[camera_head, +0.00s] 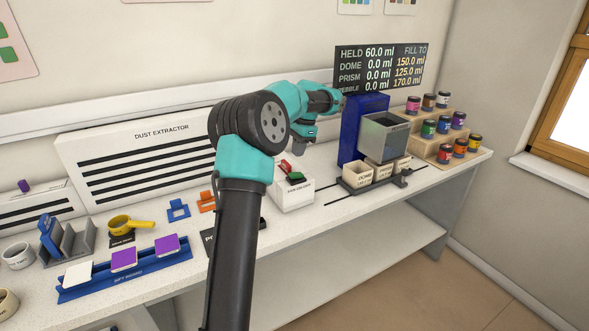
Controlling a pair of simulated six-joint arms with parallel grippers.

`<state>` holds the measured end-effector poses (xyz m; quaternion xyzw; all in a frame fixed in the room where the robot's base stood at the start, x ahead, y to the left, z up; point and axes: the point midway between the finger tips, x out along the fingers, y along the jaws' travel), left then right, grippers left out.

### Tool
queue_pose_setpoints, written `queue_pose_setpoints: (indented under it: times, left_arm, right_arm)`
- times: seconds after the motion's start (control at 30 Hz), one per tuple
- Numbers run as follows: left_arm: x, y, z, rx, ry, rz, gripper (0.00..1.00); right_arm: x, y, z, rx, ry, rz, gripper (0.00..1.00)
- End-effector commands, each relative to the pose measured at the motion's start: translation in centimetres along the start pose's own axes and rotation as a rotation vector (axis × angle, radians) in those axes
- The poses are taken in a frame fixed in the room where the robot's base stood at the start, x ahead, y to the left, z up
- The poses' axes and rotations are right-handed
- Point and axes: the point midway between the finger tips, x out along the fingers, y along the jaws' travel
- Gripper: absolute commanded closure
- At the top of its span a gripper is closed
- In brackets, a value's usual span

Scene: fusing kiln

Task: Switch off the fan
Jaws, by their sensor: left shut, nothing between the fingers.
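A small white box (293,196) stands on the counter right of centre, with a switch with red (284,165) and green (295,177) parts on its top. The lettering on its front is too small to read surely. I cannot tell which way the switch is set. The dust extractor (135,160), a long white unit with black slots, stands against the wall to the left. My left gripper (299,146) is shut and empty, behind and above the switch, apart from it as far as I see. Its fingertips are small and partly hidden. My right gripper is not in view.
A blue stand with a grey hopper (385,136) and small cups (358,174) are to the right of the box. Jars (443,127) stand on a wooden step rack behind. A yellow ladle (130,224) and blue rack (80,288) are at left.

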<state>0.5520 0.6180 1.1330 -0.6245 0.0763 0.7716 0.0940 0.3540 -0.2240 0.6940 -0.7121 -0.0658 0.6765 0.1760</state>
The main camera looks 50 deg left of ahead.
Motion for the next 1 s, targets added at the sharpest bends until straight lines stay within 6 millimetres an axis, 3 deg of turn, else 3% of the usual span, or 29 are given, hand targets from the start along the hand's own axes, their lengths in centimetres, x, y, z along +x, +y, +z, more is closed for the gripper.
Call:
queue_pose_setpoints:
  times: [0.2, 0.4, 0.87, 1.0]
  left_arm:
    - [3.8, 0.0, 0.1, -0.001, -0.002, 0.002, 1.00]
    - [6.3, 0.0, 0.1, 0.000, -0.001, 0.001, 1.00]
    - [7.0, 0.0, 0.0, 0.000, 0.000, 0.000, 1.00]
    - [6.9, 0.4, -0.8, 0.011, 0.014, -0.002, 1.00]
  right_arm:
    - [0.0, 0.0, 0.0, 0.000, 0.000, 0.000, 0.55]
    - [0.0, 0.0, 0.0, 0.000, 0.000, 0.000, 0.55]
    - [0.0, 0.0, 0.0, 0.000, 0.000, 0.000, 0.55]
    - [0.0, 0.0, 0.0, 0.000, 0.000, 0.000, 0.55]
